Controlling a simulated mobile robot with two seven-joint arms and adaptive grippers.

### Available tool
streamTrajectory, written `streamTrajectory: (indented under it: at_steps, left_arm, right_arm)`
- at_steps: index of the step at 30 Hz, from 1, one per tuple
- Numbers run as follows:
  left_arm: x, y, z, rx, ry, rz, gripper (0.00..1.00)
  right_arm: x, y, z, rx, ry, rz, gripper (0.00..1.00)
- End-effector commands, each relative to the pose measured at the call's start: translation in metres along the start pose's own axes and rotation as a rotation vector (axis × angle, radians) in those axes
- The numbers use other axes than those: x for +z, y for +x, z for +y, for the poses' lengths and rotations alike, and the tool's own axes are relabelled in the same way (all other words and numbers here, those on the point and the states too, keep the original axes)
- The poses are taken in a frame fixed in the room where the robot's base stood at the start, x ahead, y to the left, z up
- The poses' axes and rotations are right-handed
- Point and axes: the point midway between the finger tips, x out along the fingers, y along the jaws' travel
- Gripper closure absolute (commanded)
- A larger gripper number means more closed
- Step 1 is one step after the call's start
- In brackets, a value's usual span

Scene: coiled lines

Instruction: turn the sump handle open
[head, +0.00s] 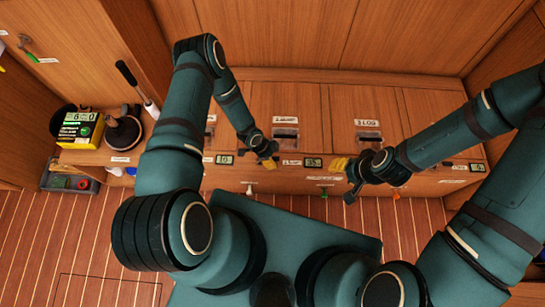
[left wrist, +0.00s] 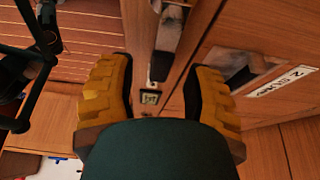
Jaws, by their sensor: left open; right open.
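Several small handles sit along the front of the low wooden locker: a white one (head: 249,190), a green one (head: 324,191) and an orange one (head: 396,194). Another green handle (head: 25,45) is on the left wall panel. Their labels are too small to read, so I cannot tell which is the sump handle. My left gripper (head: 268,162) is open above the locker's front edge, apart from the handles. In the left wrist view its yellow fingers (left wrist: 157,80) stand wide with nothing gripped. My right gripper (head: 347,167) is open and empty near the green and orange handles.
The locker top has labelled recessed latches (head: 285,133) and small displays (head: 224,160). The striped floor (head: 60,240) is clear at lower left.

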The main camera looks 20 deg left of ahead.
Motion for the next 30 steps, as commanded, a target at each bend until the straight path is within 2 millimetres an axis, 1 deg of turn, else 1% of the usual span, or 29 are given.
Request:
streamTrajectory:
  at_steps: [3,10,11,12,15,26,30]
  left_arm:
    - [-0.0002,0.0035,0.0003,0.000,0.000,0.000,0.50]
    - [-0.0003,0.0033,0.0002,0.000,0.000,0.000,0.50]
    - [-0.0003,0.0033,0.0002,0.000,0.000,0.000,0.54]
    - [-0.0003,0.0033,0.0002,0.000,0.000,0.000,0.68]
    - [-0.0002,0.0032,0.0002,0.000,-0.001,0.000,1.00]
    - [0.0008,0.0032,0.0006,0.001,-0.001,0.000,1.00]
    - [0.0078,0.0004,0.0021,0.002,-0.002,-0.001,1.00]
  right_arm:
    - [-0.0002,0.0009,0.0003,0.000,0.000,0.001,0.53]
    - [-0.0003,0.0006,0.0002,0.000,0.000,0.001,0.53]
    - [-0.0003,0.0006,0.0002,0.000,0.000,0.001,0.53]
    - [-0.0003,0.0006,0.0002,0.000,0.000,0.001,0.53]
    - [-0.0002,0.0006,0.0002,0.000,0.000,0.001,0.53]
    - [-0.0001,0.0006,0.0002,0.000,0.000,0.001,0.53]
    - [0.0000,-0.0006,-0.0003,0.000,0.000,0.000,0.53]
